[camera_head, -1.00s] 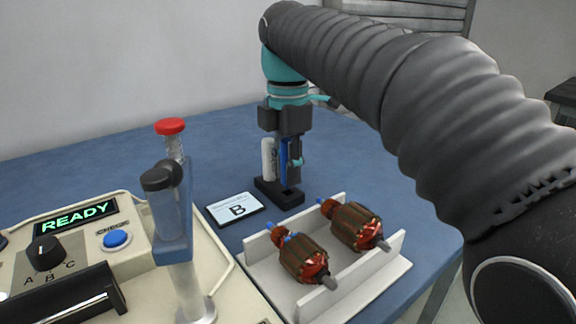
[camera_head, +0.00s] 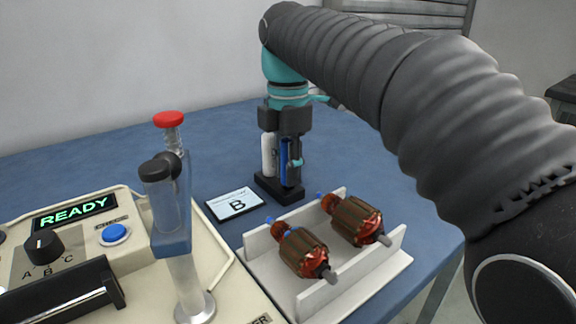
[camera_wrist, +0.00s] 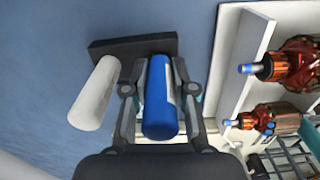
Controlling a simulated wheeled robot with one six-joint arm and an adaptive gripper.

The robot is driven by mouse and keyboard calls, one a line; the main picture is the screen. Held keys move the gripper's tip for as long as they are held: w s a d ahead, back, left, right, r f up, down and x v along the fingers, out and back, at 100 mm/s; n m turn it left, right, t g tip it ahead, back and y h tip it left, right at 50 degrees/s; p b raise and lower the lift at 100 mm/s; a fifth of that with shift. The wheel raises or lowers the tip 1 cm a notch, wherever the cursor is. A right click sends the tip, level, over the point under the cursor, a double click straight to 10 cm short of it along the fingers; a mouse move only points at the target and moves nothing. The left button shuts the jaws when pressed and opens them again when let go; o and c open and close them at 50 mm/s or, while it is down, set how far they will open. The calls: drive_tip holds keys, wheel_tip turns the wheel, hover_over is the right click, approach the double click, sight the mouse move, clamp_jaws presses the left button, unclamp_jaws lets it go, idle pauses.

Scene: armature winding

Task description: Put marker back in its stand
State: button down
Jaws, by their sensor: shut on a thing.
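The blue marker (camera_head: 283,160) stands upright between the fingers of my gripper (camera_head: 284,165). In the wrist view the blue marker (camera_wrist: 159,100) is held between the two fingers (camera_wrist: 158,105), which are shut on it. The black stand (camera_head: 268,186) is on the blue table below the gripper. A white marker (camera_head: 268,155) stands upright at the stand's left side. The stand (camera_wrist: 110,47) shows in the wrist view behind the blue marker, whose lower end appears to be at the stand. How deep it sits in the stand is hidden.
A white tray (camera_head: 372,283) with two copper-wound armatures (camera_head: 303,252) lies just right of the stand. A card marked B (camera_head: 234,205) lies to the left. A winding machine with a READY display (camera_head: 75,213) fills the front left. Blue table is clear behind.

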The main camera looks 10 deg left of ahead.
drive_tip(key=shift+f+b, duration=0.3)
drive_tip(key=shift+f, duration=0.2)
idle(0.3)
drive_tip(key=c, duration=0.9)
unclamp_jaws()
drive_tip(key=shift+o, duration=0.2)
drive_tip(key=shift+r, duration=0.1)
drive_tip(key=shift+r, duration=3.65)
drive_tip(key=shift+r+p, duration=0.95)
drive_tip(key=shift+r, duration=0.2)
